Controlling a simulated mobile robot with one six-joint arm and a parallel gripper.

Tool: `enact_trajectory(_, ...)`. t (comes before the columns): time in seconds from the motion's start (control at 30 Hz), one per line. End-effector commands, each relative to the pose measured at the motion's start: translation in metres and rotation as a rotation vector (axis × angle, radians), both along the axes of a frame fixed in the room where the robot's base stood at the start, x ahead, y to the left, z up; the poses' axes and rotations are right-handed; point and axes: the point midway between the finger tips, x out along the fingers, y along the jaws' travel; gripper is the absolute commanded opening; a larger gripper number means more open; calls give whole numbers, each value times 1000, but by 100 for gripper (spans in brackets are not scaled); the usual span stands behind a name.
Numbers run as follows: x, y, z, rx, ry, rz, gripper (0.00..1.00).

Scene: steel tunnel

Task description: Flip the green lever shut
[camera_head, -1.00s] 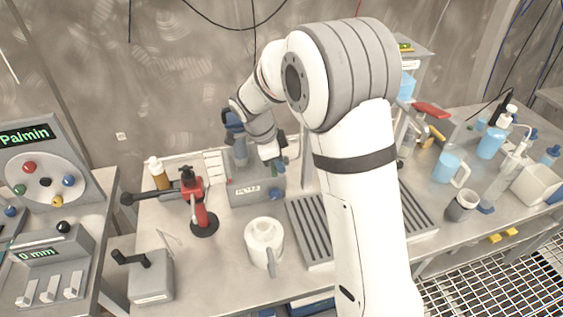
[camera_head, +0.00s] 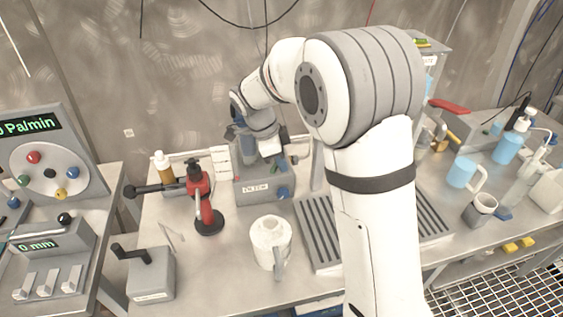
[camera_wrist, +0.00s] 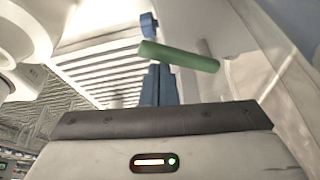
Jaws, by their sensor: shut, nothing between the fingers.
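The green lever (camera_wrist: 180,57) shows in the wrist view as a green bar, slightly tilted down to the right. It crosses the picture in front of my gripper (camera_wrist: 160,72), whose blue fingers are together and empty. The bar hides the finger ends, so I cannot tell whether they touch it. In the head view the lever is a small green spot (camera_head: 281,163) at the grey box (camera_head: 264,188) on the bench.
A red and black stand tool (camera_head: 207,205) is left of the box, with an amber bottle (camera_head: 163,168) behind it. A white jug (camera_head: 271,242) stands in front. A slatted grey tray (camera_head: 318,235) lies to the right. A small blue part (camera_wrist: 148,24) shows beyond the lever.

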Motion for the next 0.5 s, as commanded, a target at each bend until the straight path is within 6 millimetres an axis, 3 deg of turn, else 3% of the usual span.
enact_trajectory(0.23,-10,-35,-4,1,-1,-4,0)
enact_trajectory(0.5,-1,-15,58,1,-4,4,0)
